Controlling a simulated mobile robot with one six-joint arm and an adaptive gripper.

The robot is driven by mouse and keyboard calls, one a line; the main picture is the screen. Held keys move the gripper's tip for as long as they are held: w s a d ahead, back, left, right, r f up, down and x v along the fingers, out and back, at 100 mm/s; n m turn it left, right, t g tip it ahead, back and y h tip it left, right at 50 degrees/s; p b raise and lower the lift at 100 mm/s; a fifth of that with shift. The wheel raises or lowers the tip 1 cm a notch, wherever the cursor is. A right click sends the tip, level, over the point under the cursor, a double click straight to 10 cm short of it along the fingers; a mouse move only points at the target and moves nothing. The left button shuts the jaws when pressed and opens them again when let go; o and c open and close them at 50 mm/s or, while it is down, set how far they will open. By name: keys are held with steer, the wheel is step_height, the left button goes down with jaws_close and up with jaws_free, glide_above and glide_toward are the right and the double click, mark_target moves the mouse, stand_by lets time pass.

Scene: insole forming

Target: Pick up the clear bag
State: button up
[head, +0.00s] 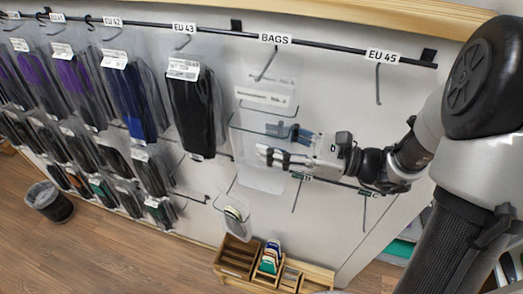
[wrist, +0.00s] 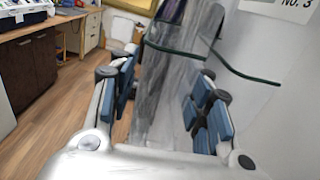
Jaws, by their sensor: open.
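The clear bag (head: 258,178) hangs from the hook under the BAGS sign (head: 275,38), with a white label strip near its top. It is see-through, so its outline is faint. My gripper (head: 276,144) is open at the bag, with its fingers pointing left across it. In the wrist view, clear film of the bag (wrist: 168,92) shows between the open, blue-padded fingers of my gripper (wrist: 160,100). Dark green edge lines cross the film there. I cannot tell whether the fingers touch the film.
Packed insoles (head: 193,110) hang in rows on the left. The EU 45 hook (head: 379,80) is empty. A wooden organizer (head: 238,257) stands below, and a dark bin (head: 48,202) is on the floor at left. A cabinet (wrist: 30,65) shows in the wrist view.

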mark_target(260, 138)
steer(key=x, duration=0.3)
steer(key=shift+w+a+r, duration=0.1)
steer(key=shift+a, duration=0.15)
steer(key=shift+d, duration=0.1)
steer(key=c, duration=0.8)
steer(key=shift+r, duration=0.1)
